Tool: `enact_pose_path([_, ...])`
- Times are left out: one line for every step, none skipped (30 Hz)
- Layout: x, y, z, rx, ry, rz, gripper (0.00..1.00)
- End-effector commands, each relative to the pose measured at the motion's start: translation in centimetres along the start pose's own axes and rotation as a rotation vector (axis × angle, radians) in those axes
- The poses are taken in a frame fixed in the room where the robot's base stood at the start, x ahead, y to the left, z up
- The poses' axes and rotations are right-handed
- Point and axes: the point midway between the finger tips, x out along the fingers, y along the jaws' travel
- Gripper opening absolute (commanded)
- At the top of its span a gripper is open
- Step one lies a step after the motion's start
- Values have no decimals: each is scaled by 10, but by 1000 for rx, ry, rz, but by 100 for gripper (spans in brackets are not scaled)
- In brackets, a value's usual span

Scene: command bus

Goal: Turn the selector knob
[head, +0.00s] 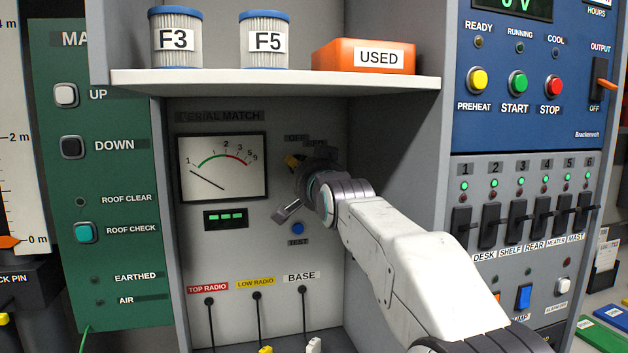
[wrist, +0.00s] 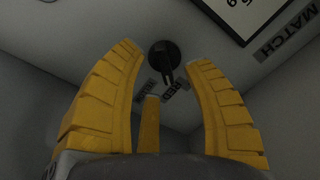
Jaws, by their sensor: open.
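The selector knob (wrist: 163,54) shows in the wrist view as a round black knob with a pointer bar, on the grey panel. The bar points down in that view, towards small labels that are hard to read. My gripper (wrist: 165,68) is open, with yellow fingers on either side of the knob and a third finger below. I cannot tell whether any finger touches it. In the head view my gripper (head: 299,165) is at the Aerial Match panel (head: 270,250), right of the meter, and hides the knob there.
A meter (head: 222,168) is left of my gripper, and a blue button (head: 298,228) is just below it. A shelf (head: 270,84) with filters F3 (head: 177,57) and F5 (head: 266,60) and an orange USED box (head: 364,56) overhangs the recess. A side wall (head: 395,140) bounds the right.

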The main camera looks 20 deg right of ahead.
Motion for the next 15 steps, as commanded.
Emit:
enact_pose_path([-9, -1, -1, 0, 2, -2, 45])
enact_pose_path([-14, -1, -1, 0, 2, -2, 45])
enact_pose_path([-19, -1, -1, 0, 1, -1, 45])
enact_pose_path([-24, 0, 0, 0, 1, -1, 45])
enact_pose_path([-28, -1, 0, 0, 1, -1, 45])
enact_pose_path([-35, -1, -1, 0, 2, -2, 45])
enact_pose_path([-39, -1, 0, 0, 1, -1, 45])
enact_pose_path([-43, -1, -1, 0, 2, -2, 45])
enact_pose_path([-48, -1, 0, 0, 1, -2, 45])
enact_pose_path([-52, 0, 0, 0, 1, -2, 45])
enact_pose_path([-56, 0, 0, 0, 1, -2, 45])
enact_pose_path([-60, -1, 0, 0, 1, -2, 45])
enact_pose_path([-63, -1, 0, 0, 1, -1, 45])
enact_pose_path([-66, -1, 0, 0, 1, -2, 45])
enact_pose_path([-69, 0, 0, 0, 0, -1, 45])
